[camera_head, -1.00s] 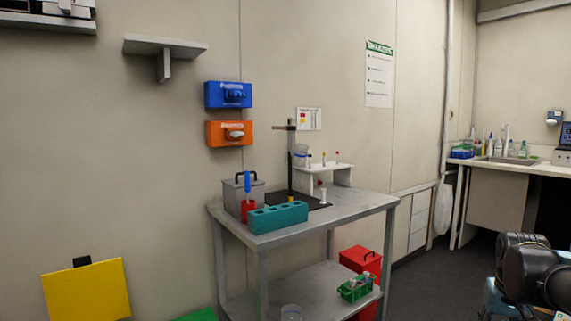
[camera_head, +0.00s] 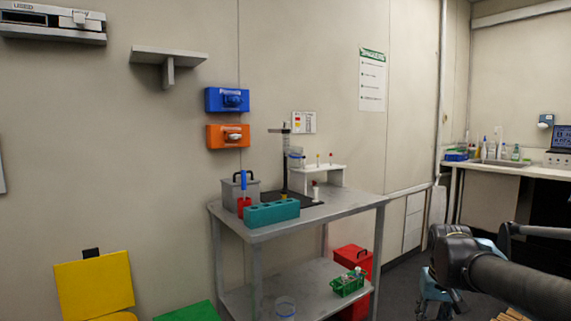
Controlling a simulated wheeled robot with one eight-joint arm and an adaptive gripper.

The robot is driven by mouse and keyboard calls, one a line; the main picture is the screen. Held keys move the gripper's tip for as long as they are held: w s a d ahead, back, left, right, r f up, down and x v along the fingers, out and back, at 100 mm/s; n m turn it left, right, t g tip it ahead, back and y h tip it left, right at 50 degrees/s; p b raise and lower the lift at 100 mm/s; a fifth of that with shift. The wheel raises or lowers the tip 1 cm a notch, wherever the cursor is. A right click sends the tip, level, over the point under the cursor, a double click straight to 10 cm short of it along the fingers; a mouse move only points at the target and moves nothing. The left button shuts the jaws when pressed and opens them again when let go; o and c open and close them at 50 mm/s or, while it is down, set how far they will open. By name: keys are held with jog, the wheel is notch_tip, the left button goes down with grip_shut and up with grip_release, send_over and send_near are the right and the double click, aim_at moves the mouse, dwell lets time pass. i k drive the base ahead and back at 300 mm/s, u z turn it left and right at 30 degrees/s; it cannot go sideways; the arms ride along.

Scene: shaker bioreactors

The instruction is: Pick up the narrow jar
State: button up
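I cannot tell for certain which thing is the narrow jar. A small white vessel with a reddish top (camera_head: 316,192) stands upright near the back of the grey metal table (camera_head: 345,203). A clear, blue-tinted container (camera_head: 297,158) is by the stand, at the left end of the small white rack (camera_head: 335,170). Dark links of my arm show at the lower right, well apart from the table. My gripper is not in view.
A teal block with holes (camera_head: 272,213), a red holder with a blue tool (camera_head: 243,205) and a grey box (camera_head: 233,188) crowd the table's left. A green basket (camera_head: 347,285) sits on the lower shelf. The table's right part is bare.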

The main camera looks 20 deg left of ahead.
aim_at(296, 152)
jog(key=i, duration=1)
